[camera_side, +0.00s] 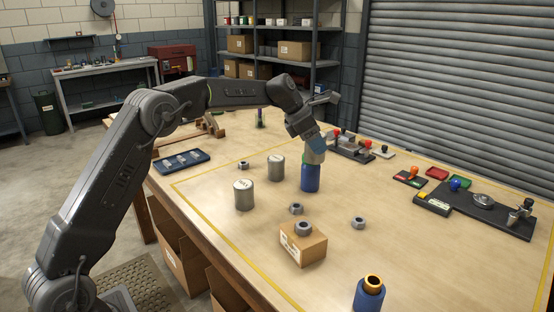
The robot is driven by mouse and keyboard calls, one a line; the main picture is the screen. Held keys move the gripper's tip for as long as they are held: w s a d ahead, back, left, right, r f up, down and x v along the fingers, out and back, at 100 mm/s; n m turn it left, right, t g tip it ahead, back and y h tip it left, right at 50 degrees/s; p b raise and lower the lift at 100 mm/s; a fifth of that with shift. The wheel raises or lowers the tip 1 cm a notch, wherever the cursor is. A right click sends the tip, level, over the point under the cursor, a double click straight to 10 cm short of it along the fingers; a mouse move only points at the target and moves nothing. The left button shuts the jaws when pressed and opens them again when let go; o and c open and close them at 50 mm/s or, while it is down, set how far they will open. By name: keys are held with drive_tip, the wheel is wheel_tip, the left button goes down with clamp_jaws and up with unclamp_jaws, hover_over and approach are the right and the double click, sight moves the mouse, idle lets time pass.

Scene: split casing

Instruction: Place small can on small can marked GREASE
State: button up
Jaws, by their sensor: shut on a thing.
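Two small grey metal cans stand upright on the table in the side view, one nearer (244,196) and one farther back (276,168). Both have pale tops; any lettering is too small to read, so I cannot tell which is marked GREASE.
A cardboard box with a nut on top (303,247) stands in front. Loose nuts (359,223) lie nearby. A blue cylinder with an orange ring (369,295) stands at the front edge. Trays and switch panels (480,207) line the right.

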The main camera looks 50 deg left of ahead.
drive_tip(key=s+a+r+n+t+y, duration=0.1)
drive_tip(key=s+a+r+n+y, duration=0.15)
drive_tip(key=a, duration=1.05)
drive_tip(key=s+a+r+n+y, duration=0.15)
drive_tip(key=s+a+n, duration=0.25)
drive_tip(key=a, duration=0.9)
hover_over(276, 158)
wheel_tip(276, 158, down, 7)
drive_tip(key=shift+w+f+h, duration=0.1)
drive_tip(key=shift+f+h, duration=0.2)
drive_tip(key=shift+f, duration=1.6)
drive_tip(key=shift+f, duration=0.15)
drive_tip(key=o, duration=1.1)
drive_tip(key=shift+c, duration=0.2)
